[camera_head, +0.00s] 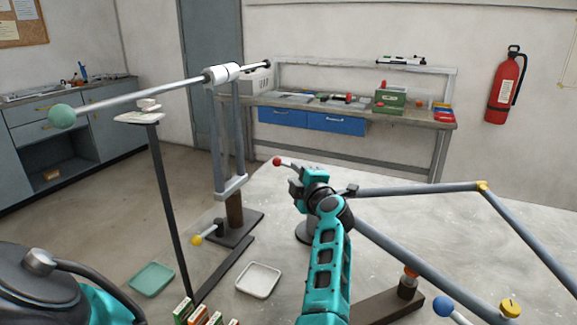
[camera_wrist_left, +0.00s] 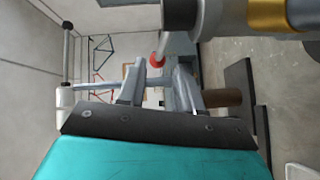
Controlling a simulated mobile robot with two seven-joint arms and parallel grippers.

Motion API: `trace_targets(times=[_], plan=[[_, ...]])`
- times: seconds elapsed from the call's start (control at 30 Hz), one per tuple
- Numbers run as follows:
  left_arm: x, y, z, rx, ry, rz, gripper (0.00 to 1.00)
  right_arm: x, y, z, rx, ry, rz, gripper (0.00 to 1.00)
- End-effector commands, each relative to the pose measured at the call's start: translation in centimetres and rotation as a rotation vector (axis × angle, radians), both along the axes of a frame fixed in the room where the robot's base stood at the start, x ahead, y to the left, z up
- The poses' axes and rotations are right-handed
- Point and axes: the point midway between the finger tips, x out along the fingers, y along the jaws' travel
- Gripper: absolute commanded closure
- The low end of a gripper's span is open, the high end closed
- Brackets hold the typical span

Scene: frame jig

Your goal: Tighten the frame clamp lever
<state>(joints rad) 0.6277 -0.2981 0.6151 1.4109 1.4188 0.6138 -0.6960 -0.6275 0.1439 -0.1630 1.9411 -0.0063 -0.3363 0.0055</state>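A lever with a red ball knob (camera_head: 277,161) sticks out just beyond my left gripper (camera_head: 294,188) in the head view. The gripper is at the left end of the grey tube frame (camera_head: 420,189). In the left wrist view, the two fingers of my left gripper (camera_wrist_left: 160,75) stand apart. The red knob (camera_wrist_left: 157,60) shows between and beyond the fingertips, and I cannot tell whether they touch it. The lever's pivot and clamp are mostly hidden behind the gripper. My right gripper is not in view.
A yellow-knobbed lever (camera_head: 197,240) sits low on the stand at left. A blue-knobbed lever (camera_head: 443,306) is at lower right. A long rod with a green ball (camera_head: 62,116) crosses the upper left. A white tray (camera_head: 258,280) and green tray (camera_head: 152,279) lie in front.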

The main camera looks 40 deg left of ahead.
Motion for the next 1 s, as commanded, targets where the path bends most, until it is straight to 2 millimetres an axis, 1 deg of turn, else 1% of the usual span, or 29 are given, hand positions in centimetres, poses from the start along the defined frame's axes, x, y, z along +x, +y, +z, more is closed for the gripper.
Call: trace_targets(times=[0.03,0.2,0.4,0.57,0.83,1.0], plan=[[0.6,1.2,0.0,0.003,0.000,0.001,0.65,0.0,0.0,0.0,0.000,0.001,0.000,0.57],[2.0,3.9,-0.2,0.002,0.000,0.001,0.65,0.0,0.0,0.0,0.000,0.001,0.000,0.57],[3.0,5.6,-0.3,0.001,0.000,-0.001,0.65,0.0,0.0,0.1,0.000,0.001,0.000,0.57],[3.2,6.1,-0.4,-0.001,-0.001,-0.001,0.65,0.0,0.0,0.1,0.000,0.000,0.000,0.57],[3.2,6.1,-0.4,-0.001,-0.001,-0.001,0.66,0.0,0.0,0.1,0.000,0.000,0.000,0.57],[3.2,6.1,-0.4,-0.001,-0.001,-0.001,0.82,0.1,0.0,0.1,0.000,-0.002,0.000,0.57]])
